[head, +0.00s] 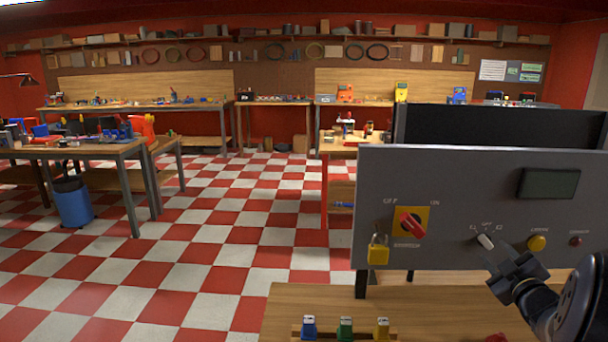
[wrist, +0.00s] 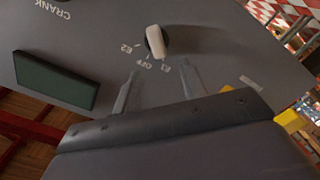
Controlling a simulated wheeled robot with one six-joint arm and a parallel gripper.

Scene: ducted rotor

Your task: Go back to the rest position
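My gripper (head: 503,262) is in front of the grey control panel (head: 440,180), close to the selector knob (head: 485,241). In the wrist view its two thin fingers (wrist: 159,72) stand apart with nothing between them. The white knob (wrist: 155,42) lies just beyond the fingertips, apart from them as far as I can tell. Its pointer leans toward the E1 mark in both views.
The panel carries a red switch (head: 410,223), a yellow padlock (head: 378,251), a yellow crank button (head: 537,243) and a dark display (head: 548,183). A wooden rack (head: 297,334) with coloured items is on the bench below.

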